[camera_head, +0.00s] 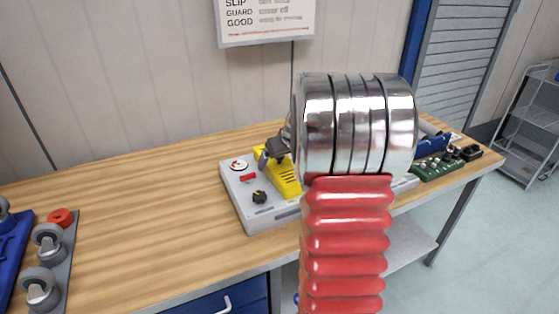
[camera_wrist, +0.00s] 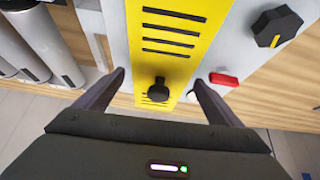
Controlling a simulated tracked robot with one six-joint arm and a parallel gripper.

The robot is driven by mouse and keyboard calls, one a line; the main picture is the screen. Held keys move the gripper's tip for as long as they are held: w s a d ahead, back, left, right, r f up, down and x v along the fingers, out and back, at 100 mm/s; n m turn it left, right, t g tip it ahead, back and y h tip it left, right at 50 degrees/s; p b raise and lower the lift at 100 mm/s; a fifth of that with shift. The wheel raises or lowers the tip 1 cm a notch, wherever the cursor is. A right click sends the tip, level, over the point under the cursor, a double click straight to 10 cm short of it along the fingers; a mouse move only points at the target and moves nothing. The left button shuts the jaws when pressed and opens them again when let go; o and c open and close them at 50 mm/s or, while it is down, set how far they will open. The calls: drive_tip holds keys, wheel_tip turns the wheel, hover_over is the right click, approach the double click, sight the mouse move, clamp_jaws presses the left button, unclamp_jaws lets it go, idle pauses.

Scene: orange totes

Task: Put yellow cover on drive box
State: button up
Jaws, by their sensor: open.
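The yellow cover (camera_head: 286,181) lies on the light grey drive box (camera_head: 239,212), partly hidden behind my arm in the head view. In the wrist view the yellow cover (camera_wrist: 172,62) has dark slots and a black knob (camera_wrist: 158,91) near its lower end. Box surface shows on both sides of it. Whether it is fully seated I cannot tell. My gripper (camera_wrist: 158,80) is open, its fingers apart on either side of the black knob, with nothing visibly held. In the head view only a small dark part of my gripper shows above the cover.
The box carries a black dial (camera_head: 259,197), a red switch (camera_head: 248,177) and a round gauge (camera_head: 239,165). Casters on a grey plate (camera_head: 60,255) stand at the left. A green board (camera_head: 437,167) lies at the right. The wooden bench (camera_head: 150,205) is clear left of the box.

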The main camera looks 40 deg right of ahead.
drive_tip(key=v, duration=1.3)
drive_tip(key=shift+s+r, duration=0.15)
drive_tip(key=shift+r, duration=0.1)
drive_tip(key=shift+m, duration=0.3)
idle(0.4)
drive_tip(key=shift+m+g, duration=0.5)
drive_tip(key=shift+m, duration=0.3)
drive_tip(key=s+f, duration=0.1)
drive_tip(key=s+a+f, duration=0.1)
drive_tip(key=f, duration=0.1)
drive_tip(key=shift+s+a, duration=0.25)
drive_tip(key=shift+s, duration=0.05)
drive_tip(key=s+a+n, duration=0.1)
drive_tip(key=s+a, duration=0.4)
drive_tip(key=a, duration=0.6)
drive_tip(key=s+a+n+y, duration=0.1)
drive_tip(key=s+a, duration=0.4)
drive_tip(key=a, duration=0.6)
drive_tip(key=s+a+n, duration=0.3)
drive_tip(key=s+a, duration=0.1)
drive_tip(key=a, duration=0.7)
drive_tip(key=shift+s+a+r+y, duration=0.2)
drive_tip(key=shift+s+a+y, duration=0.15)
drive_tip(key=shift+s+y, duration=0.05)
